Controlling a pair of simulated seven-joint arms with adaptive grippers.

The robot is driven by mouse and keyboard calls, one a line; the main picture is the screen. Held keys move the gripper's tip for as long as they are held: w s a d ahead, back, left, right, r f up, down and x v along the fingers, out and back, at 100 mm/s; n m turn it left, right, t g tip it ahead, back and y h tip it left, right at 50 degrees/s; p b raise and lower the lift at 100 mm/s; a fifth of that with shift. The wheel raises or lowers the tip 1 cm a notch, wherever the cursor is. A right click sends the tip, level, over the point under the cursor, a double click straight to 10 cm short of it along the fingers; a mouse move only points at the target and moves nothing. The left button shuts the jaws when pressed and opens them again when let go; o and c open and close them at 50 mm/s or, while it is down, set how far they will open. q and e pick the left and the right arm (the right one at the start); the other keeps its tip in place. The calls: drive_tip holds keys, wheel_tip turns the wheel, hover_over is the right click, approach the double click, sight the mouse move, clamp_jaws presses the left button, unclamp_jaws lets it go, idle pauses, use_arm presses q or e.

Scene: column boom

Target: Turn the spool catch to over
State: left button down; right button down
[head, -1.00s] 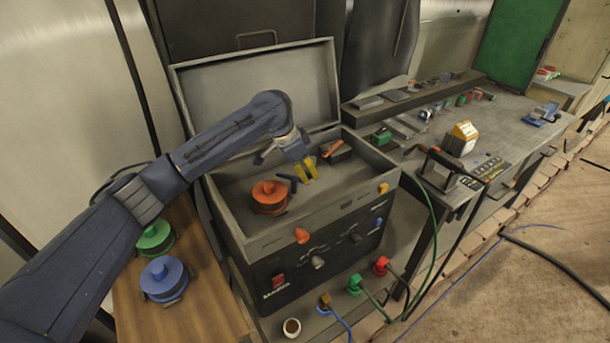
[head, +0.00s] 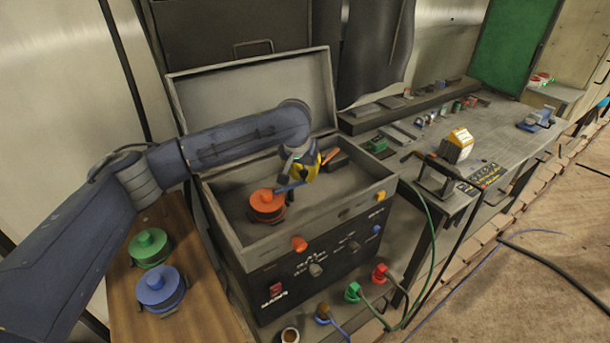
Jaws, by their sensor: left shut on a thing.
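The spool catch (head: 289,187) is a small dark bar inside the open grey case (head: 222,222), just right of the orange spool (head: 265,207). My left gripper (head: 303,174) reaches into the case from above, with yellow on its fingers. It is shut on the catch at its right end. The fingers partly hide the catch, so its exact angle is hard to tell. The orange spool sits in the left part of the case. My right gripper is not in view.
An orange-handled part (head: 331,156) lies behind the gripper in the case. A green spool (head: 150,247) and a blue spool (head: 160,288) stand on the wooden board at left. The raised lid (head: 250,95) stands behind the arm. A cluttered bench (head: 500,130) is at right.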

use_arm(q)
drive_tip(key=shift+w+n, duration=0.2)
drive_tip(key=shift+n, duration=0.3)
drive_tip(key=shift+w+a, duration=0.1)
drive_tip(key=c, duration=1.1)
unclamp_jaws()
drive_tip(key=shift+c, duration=0.2)
drive_tip(key=d+v, duration=0.1)
drive_tip(key=v, duration=1.1)
drive_tip(key=shift+a, duration=0.25)
